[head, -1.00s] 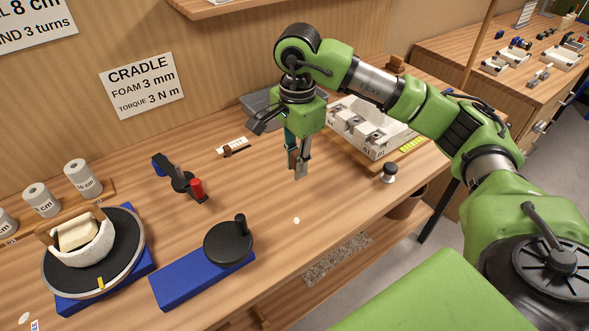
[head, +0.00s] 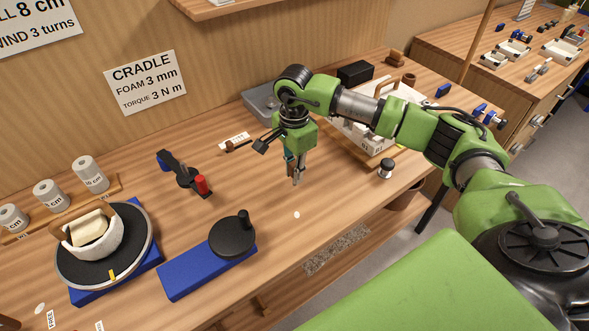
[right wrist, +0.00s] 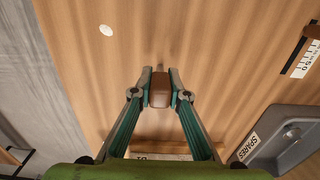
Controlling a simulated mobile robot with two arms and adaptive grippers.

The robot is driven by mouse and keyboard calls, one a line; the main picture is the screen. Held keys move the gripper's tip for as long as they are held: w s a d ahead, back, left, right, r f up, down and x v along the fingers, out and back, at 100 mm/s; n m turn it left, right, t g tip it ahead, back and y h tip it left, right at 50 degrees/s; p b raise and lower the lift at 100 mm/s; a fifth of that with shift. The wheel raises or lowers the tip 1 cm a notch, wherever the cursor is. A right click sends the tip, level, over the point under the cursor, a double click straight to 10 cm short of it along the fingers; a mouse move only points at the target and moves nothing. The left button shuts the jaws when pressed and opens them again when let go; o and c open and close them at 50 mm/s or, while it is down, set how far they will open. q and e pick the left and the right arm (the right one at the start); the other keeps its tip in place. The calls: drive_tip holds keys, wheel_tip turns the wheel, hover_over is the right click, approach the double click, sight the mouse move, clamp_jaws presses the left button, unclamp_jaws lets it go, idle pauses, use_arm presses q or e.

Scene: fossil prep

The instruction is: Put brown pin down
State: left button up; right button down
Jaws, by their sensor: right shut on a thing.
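My right gripper (head: 297,182) points down over the bare middle of the bench, near a small white disc (head: 296,215). In the right wrist view its fingertips (right wrist: 160,88) are shut on a brown pin (right wrist: 160,92), seen almost end-on between the pads. The white disc also shows in the right wrist view (right wrist: 106,30), clear of the fingers. My left gripper is not in view.
A grey SPARES tray (head: 258,104) and a white label (head: 236,138) with a dark brown piece lie behind the gripper. A white fixture block (head: 360,136) stands right, a black-knobbed post (head: 386,169) nearer the edge. Bench around the disc is clear.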

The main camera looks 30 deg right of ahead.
drive_tip(key=c, duration=2)
unclamp_jaws()
drive_tip(key=shift+f, duration=0.1)
drive_tip(key=shift+o, duration=0.2)
